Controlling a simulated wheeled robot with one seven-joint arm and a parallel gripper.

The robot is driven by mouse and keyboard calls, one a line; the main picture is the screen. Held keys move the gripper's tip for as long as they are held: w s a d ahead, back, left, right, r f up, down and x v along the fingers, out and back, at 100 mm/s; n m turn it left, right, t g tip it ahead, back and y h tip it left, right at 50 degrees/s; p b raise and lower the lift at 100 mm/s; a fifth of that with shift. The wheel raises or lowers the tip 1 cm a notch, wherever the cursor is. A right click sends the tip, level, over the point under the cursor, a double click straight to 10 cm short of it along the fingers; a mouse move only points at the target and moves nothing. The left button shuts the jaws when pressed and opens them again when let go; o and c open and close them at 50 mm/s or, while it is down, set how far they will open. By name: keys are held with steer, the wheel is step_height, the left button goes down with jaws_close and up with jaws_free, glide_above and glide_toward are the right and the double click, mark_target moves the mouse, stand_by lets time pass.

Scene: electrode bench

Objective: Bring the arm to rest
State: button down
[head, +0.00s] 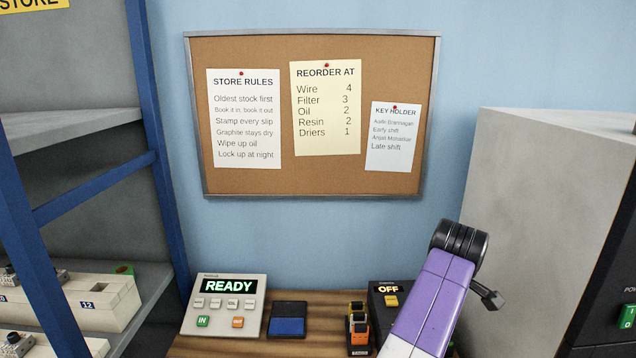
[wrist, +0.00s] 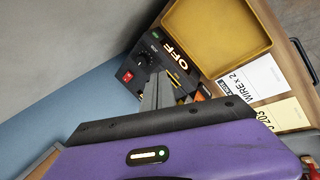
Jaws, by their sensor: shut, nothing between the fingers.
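My purple and white arm (head: 430,300) rises from the bottom right in the head view, bent at a black joint, in front of the bench's right end. My gripper (wrist: 157,90) shows in the wrist view as two grey fingers close together, shut and empty. Beyond the fingers is the black unit reading OFF (wrist: 150,66), with a red switch. In the head view, this OFF unit (head: 388,290) is partly hidden by my arm. I cannot make out the fingertips in the head view.
The wooden bench (head: 320,312) holds a READY terminal (head: 226,304), a blue pad (head: 287,320) and small orange-black items (head: 358,328). A blue-framed shelf (head: 150,120) stands left, a grey cabinet (head: 540,190) right. The wrist view shows a yellow tray (wrist: 215,70) and paper slips (wrist: 255,80).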

steer(key=s+d+r+m+t+h+b, duration=0.1)
steer(key=d+r+m+t+h, duration=0.2)
steer(key=d+t, duration=0.25)
steer(key=s+d+r+m+t+h+b, duration=0.1)
steer(key=s+d+r+m+t+h, duration=0.2)
steer(key=d, duration=0.4)
steer(key=s+a+f+m+y+b, duration=0.1)
steer(key=s+a+f, duration=0.4)
steer(key=s, duration=1.1)
steer(key=s+a+f+m+t+y+b, duration=0.1)
steer(key=s+a+f+y, duration=0.3)
steer(key=s, duration=1.2)
steer(key=s+a+f+m+y+b, duration=0.3)
steer(key=s+a+f, duration=0.5)
steer(key=s, duration=0.7)
steer(key=shift+s+a+f, duration=0.2)
steer(key=shift+s+a, duration=0.2)
steer(key=shift+a, duration=0.2)
